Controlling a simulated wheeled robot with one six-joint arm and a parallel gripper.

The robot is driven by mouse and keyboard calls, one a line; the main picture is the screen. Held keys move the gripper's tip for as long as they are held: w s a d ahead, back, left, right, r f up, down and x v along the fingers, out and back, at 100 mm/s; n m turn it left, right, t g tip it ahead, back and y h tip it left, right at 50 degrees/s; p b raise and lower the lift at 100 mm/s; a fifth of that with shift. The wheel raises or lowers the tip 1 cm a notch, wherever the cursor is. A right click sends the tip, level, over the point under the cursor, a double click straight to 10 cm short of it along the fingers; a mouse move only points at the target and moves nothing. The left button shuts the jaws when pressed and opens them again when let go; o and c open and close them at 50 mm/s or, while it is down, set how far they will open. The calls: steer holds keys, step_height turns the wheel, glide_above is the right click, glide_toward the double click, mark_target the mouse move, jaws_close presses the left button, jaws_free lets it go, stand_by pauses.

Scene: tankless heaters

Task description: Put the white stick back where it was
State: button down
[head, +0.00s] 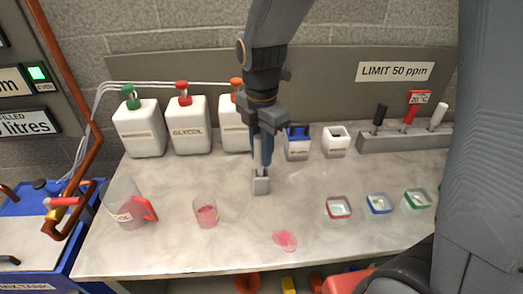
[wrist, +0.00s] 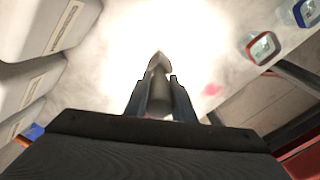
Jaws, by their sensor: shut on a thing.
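My gripper (head: 261,168) points down over the middle of the counter, well left of the rack. It is shut on a light grey piece (head: 261,184), which also shows between the fingers in the wrist view (wrist: 158,88). Its upper part is hidden by the fingers. I cannot tell whether it touches the counter. The white stick is not visible in the wrist view.
White jugs (head: 188,125) stand at the back left. A pitcher (head: 124,208), a cup of pink liquid (head: 206,212), a pink spill (head: 285,240) and small coloured-rim dishes (head: 378,204) are nearer the front.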

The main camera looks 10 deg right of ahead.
steer(key=shift+f, duration=0.1)
steer(key=c, duration=1.5)
jaws_free()
step_height(320, 180, up, 12)
steer(key=shift+f+b, duration=0.1)
steer(key=shift+b, duration=0.95)
steer(key=s+d+f+m, duration=0.2)
steer(key=d+f+m, duration=0.2)
steer(key=m, duration=0.4)
steer(key=s+d+f+m, duration=0.3)
steer(key=f+m, duration=0.3)
steer(key=m, duration=0.2)
steer(key=s+d+f+m, duration=0.2)
steer(key=d+f+m, duration=0.3)
steer(key=m, duration=0.3)
steer(key=shift+s+d+f+m+t, duration=0.1)
steer(key=shift+s+d+m+t, duration=0.2)
steer(key=shift+s+m+t, duration=0.1)
